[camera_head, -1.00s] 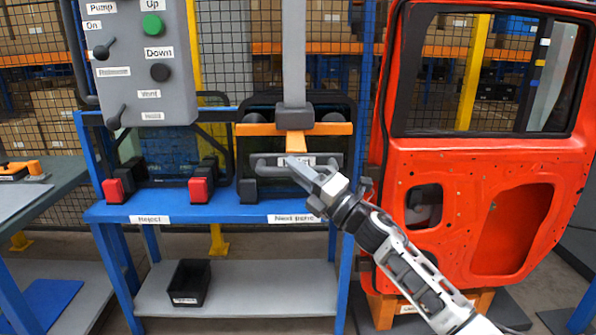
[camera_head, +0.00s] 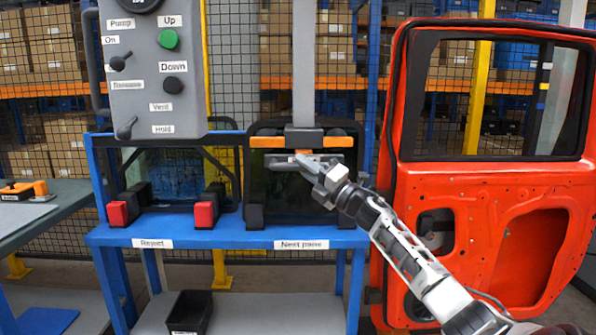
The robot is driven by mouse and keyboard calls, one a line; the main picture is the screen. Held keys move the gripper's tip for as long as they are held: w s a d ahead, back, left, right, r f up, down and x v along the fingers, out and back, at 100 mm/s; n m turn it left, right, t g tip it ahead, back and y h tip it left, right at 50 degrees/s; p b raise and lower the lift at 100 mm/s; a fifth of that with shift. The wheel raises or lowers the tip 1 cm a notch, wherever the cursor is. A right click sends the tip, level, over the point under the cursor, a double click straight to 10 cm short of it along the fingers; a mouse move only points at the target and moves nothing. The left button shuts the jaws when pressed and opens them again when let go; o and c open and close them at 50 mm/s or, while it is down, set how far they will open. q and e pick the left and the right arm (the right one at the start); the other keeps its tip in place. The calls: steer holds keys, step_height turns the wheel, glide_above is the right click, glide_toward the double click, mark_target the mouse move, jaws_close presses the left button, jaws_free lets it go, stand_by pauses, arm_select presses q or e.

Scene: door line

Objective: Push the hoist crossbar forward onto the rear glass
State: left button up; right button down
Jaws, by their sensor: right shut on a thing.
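The hoist crossbar (camera_head: 268,142) is an orange bar with dark round cups, hung from a grey vertical post (camera_head: 304,70). A grey handle (camera_head: 280,162) sits on its near side. My right gripper (camera_head: 308,165) is shut on the handle, reaching in from the lower right. The rear glass (camera_head: 300,192) is a dark pane standing upright in the blue rack, behind and below the crossbar. The cups are close to its upper part; I cannot tell if they touch. My left gripper is out of view.
A grey control box (camera_head: 150,90) with knobs and a green button hangs left of the post. The "Reject" slot with red-ended blocks (camera_head: 205,214) is left of the glass. An orange-red door (camera_head: 470,185) stands close on the right. A black bin (camera_head: 188,312) is below.

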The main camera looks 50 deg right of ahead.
steer(key=c, duration=1.3)
jaws_free()
steer(key=shift+d+r, duration=0.15)
steer(key=shift+d, duration=0.15)
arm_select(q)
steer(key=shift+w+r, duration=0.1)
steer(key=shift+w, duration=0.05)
arm_select(e)
steer(key=shift+a, duration=0.1)
steer(key=shift+w, duration=0.1)
steer(key=shift+f, duration=0.2)
steer(key=shift+a+f, duration=0.1)
steer(key=shift+f, duration=0.05)
arm_select(q)
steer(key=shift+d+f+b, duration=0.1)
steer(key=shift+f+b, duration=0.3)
steer(key=shift+b, duration=0.5)
arm_select(e)
steer(key=v, duration=1.5)
steer(key=shift+s, duration=0.45)
